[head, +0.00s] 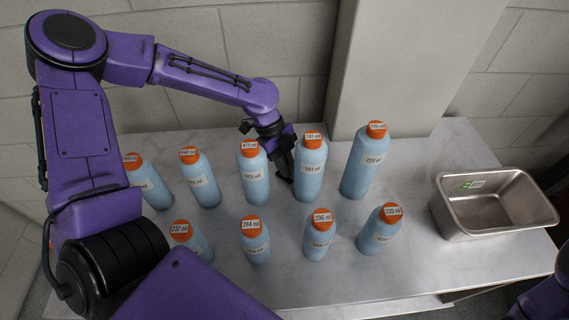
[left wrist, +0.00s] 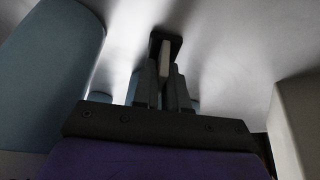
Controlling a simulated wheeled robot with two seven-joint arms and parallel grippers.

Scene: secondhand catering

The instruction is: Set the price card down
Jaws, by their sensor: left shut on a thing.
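My left gripper (head: 285,170) is low over the table behind the back row of bottles, between the 473 ml bottle (head: 254,184) and the 591 ml bottle (head: 309,178). Its fingertips are partly hidden by the 591 ml bottle in the head view. In the left wrist view the gripper (left wrist: 165,72) is shut on a thin pale piece (left wrist: 165,58), seen edge-on, which looks like the price card. Its printed face does not show, and I cannot tell whether it touches the table. My right gripper is not in view.
Several blue bottles with orange caps stand in two rows on the grey marbled table (head: 290,282). The 720 ml bottle (head: 364,165) stands right of the gripper. A metal pan (head: 480,229) is at the right. A pale pillar (head: 405,70) rises behind the table.

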